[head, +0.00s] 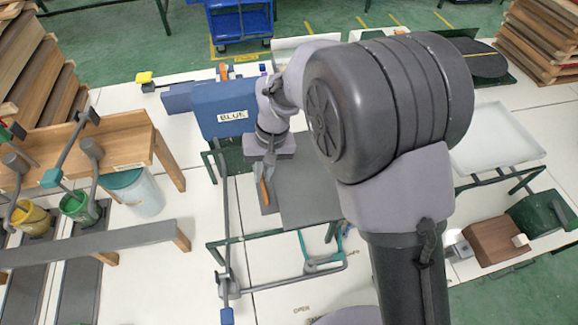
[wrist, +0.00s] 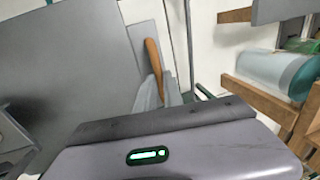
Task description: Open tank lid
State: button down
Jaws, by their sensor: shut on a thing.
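My gripper (head: 264,176) points down near the middle of the head view, beside a blue box (head: 213,122) labelled "BLUE". It is shut on an orange-brown wooden handle (head: 264,194), which also shows upright in the wrist view (wrist: 153,62) at the pale fingertips (wrist: 150,92). Behind the handle is a narrow grey plate (wrist: 146,40); I cannot tell whether they are joined. A large flat grey panel (head: 308,195) lies just right of my gripper and fills the left of the wrist view (wrist: 60,60). No part is clearly readable as a tank lid.
A wooden bench (head: 115,140) stands at left. A clear cylinder with a teal band (head: 138,195), a green can (head: 78,208) and a yellow can (head: 30,220) stand below it. A green frame with a teal clamp (head: 315,258) is in front. A white tray (head: 500,140) is at right.

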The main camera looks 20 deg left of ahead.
jog(key=s+a, duration=0.5)
jog(key=a, duration=0.3)
jog(key=s+a+p, duration=0.1)
jog(key=s+a, duration=0.4)
jog(key=a, duration=0.3)
jog(key=shift+a, duration=0.25)
jog(key=c, duration=1.5)
grip_release()
jog(key=d+r+p, duration=0.1)
jog(key=r, duration=0.4)
jog(key=w+d+r+p, duration=0.1)
jog(key=r+p, duration=0.1)
jog(key=r, duration=0.4)
jog(key=d+r+p, duration=0.1)
jog(key=r, duration=0.5)
jog(key=shift+w+p, duration=0.3)
jog(key=shift+w, duration=0.05)
